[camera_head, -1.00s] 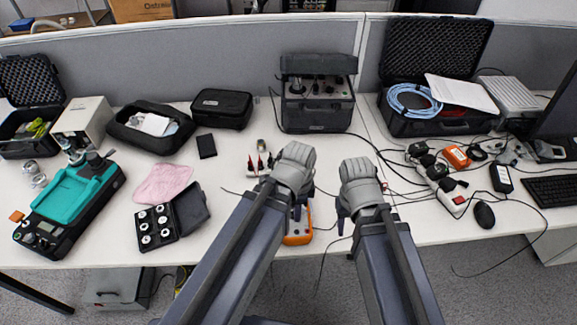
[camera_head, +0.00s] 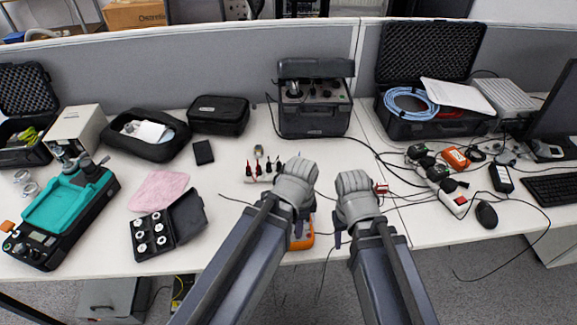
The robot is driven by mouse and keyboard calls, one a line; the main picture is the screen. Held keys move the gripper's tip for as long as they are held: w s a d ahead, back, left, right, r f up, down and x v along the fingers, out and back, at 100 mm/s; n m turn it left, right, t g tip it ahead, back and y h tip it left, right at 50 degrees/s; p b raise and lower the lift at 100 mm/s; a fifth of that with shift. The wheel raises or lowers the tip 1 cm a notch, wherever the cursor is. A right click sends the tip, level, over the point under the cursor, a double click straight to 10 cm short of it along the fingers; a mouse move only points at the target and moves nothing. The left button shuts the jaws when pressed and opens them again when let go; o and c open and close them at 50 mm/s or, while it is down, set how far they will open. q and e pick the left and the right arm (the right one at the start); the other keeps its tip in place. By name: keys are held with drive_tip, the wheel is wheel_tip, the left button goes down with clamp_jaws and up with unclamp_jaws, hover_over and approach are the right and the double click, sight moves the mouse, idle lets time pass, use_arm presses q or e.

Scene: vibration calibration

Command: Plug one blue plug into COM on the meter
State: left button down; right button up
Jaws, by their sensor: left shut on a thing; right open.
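The orange meter (camera_head: 304,241) lies near the table's front edge, mostly hidden behind my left gripper and forearm. Its COM socket cannot be seen. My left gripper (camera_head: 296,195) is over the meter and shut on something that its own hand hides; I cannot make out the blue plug. My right gripper (camera_head: 345,215) is to the right of the meter, open, with its fingers largely hidden behind the hand. Several red and black plugs (camera_head: 263,170) stand in a small pale holder behind and left of my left gripper.
A black calibrator case (camera_head: 315,120) stands behind the grippers. An open case of small weights (camera_head: 168,232), a pink cloth (camera_head: 158,190) and a teal device (camera_head: 62,205) are at left. Thin cables cross the middle.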

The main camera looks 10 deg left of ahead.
use_arm(q)
drive_tip(key=shift+f+b, duration=1.1)
idle(3.0)
drive_tip(key=c, duration=0.7)
unclamp_jaws()
drive_tip(key=shift+r, duration=0.15)
drive_tip(key=shift+r+p, duration=2.4)
drive_tip(key=shift+p, duration=0.15)
wheel_tip(320, 180, up, 8)
drive_tip(key=p, duration=0.7)
drive_tip(key=shift+f+p, duration=0.15)
drive_tip(key=shift+p, duration=0.25)
